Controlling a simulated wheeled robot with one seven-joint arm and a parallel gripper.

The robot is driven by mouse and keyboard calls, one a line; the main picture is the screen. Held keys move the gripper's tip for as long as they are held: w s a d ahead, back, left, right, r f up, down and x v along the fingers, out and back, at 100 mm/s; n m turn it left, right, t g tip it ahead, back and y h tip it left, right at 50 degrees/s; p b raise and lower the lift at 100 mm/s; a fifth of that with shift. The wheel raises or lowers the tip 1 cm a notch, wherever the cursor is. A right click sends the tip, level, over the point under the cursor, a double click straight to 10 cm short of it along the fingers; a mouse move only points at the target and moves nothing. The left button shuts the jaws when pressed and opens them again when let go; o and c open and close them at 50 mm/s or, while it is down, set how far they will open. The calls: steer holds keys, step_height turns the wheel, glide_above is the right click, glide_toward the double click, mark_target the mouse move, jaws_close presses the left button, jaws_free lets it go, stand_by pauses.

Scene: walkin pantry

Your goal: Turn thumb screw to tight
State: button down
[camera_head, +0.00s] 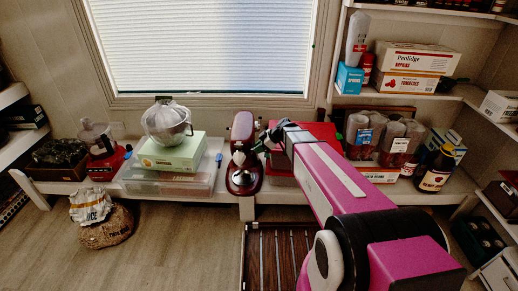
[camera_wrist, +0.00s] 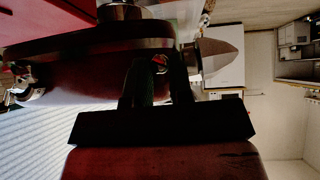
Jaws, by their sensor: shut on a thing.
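The red stand mixer (camera_head: 243,130) stands on the low white shelf below the window, near the middle of the head view. Its dark red body (camera_wrist: 80,75) fills much of the wrist view. My gripper (camera_head: 262,143) reaches in from the right and meets the right side of the mixer head. In the wrist view, the dark fingers of my gripper (camera_wrist: 160,75) are shut on a small, partly hidden part at the mixer, which looks like the thumb screw (camera_wrist: 160,62). Its turned angle cannot be made out.
A red box (camera_head: 322,133) is behind my arm. Jars (camera_head: 392,142) and a dark bottle (camera_head: 435,172) stand to the right. Bags (camera_head: 103,222) lie on the floor, which is otherwise open at left.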

steer(key=m+g, duration=0.2)
steer(key=g, duration=0.1)
steer(key=w+m+g, duration=0.1)
steer(key=m+g, duration=0.1)
steer(key=g, duration=0.2)
steer(key=shift+w+f+y, duration=0.2)
steer(key=shift+y, duration=0.2)
steer(key=shift+g, duration=0.4)
steer(key=c, duration=1)
jaws_free()
steer(key=v, duration=1)
steer(key=shift+w+d+r, duration=0.1)
steer(key=shift+d, duration=0.25)
